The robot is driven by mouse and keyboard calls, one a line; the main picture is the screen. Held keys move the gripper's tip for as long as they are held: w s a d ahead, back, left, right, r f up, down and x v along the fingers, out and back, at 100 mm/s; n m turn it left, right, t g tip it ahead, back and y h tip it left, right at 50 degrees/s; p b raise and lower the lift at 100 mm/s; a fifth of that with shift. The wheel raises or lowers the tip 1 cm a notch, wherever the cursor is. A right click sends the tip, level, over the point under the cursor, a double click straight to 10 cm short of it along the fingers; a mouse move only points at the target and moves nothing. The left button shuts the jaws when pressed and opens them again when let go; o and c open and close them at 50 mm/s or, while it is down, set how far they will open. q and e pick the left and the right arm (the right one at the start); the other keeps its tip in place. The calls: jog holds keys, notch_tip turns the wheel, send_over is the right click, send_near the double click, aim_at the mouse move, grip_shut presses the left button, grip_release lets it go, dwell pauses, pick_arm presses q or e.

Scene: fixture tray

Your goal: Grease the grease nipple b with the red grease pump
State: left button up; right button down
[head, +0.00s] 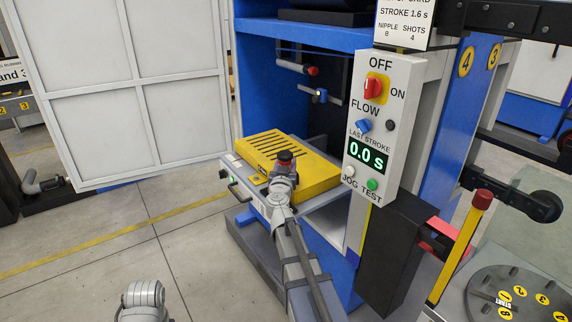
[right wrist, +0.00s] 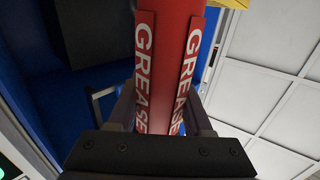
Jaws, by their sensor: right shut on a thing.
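The red grease pump (right wrist: 168,45) is a red cylinder with white GREASE lettering. My right gripper (right wrist: 160,108) is shut on it, a finger on either side. In the head view my right wrist is over the yellow slotted block, with a small red and dark end (head: 285,157) just beyond it; I cannot tell if this is the pump. I cannot make out grease nipple b. A card (head: 403,20) reads stroke 1.6 s, nipple B, shots 4. My left gripper is out of view.
The yellow block (head: 262,149) lies on a pulled-out tray (head: 322,200) before the blue cabinet (head: 262,85). The control box (head: 358,185) shows 0.0 s and has a red switch (head: 373,88). A white door (head: 120,90) stands open at left. A yellow post (head: 455,255) is at right.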

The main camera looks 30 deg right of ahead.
jog(key=shift+f+b, duration=0.3)
jog(key=shift+r, duration=0.1)
jog(key=shift+r+p, duration=0.25)
jog(key=shift+p, duration=0.1)
jog(key=shift+r, duration=0.1)
dwell(0.4)
notch_tip(320, 180, up, 6)
jog(key=p, duration=0.6)
jog(key=shift+r+p, duration=0.35)
jog(key=shift+p, duration=0.1)
dwell(0.3)
